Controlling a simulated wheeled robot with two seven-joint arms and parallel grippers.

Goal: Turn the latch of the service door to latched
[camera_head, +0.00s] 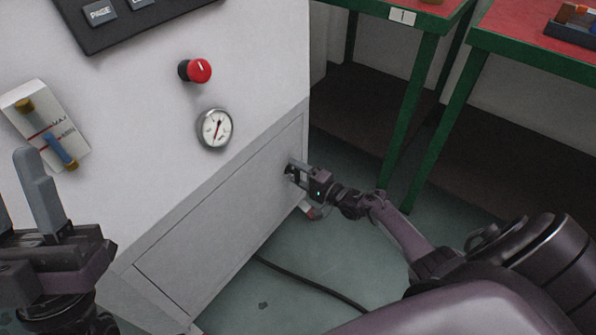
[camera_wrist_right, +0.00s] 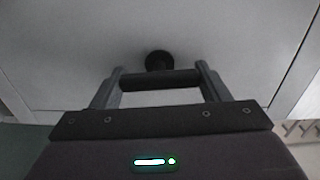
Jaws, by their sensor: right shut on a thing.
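The service door (camera_head: 215,225) is the grey panel low on the white cabinet, and it looks closed. Its latch (camera_head: 289,170) is a small dark knob near the door's right edge, mostly hidden by my right gripper (camera_head: 297,173) in the head view. In the right wrist view the latch (camera_wrist_right: 158,60) shows a round dark base and a dark bar lying level across the picture between my fingertips. My right gripper is shut on this bar. My left gripper (camera_head: 18,190) is at the left edge, in front of the cabinet, with its fingers apart and nothing seen between them.
Green-legged tables (camera_head: 425,75) stand to the right. A dark cable (camera_head: 310,284) lies on the floor below the door.

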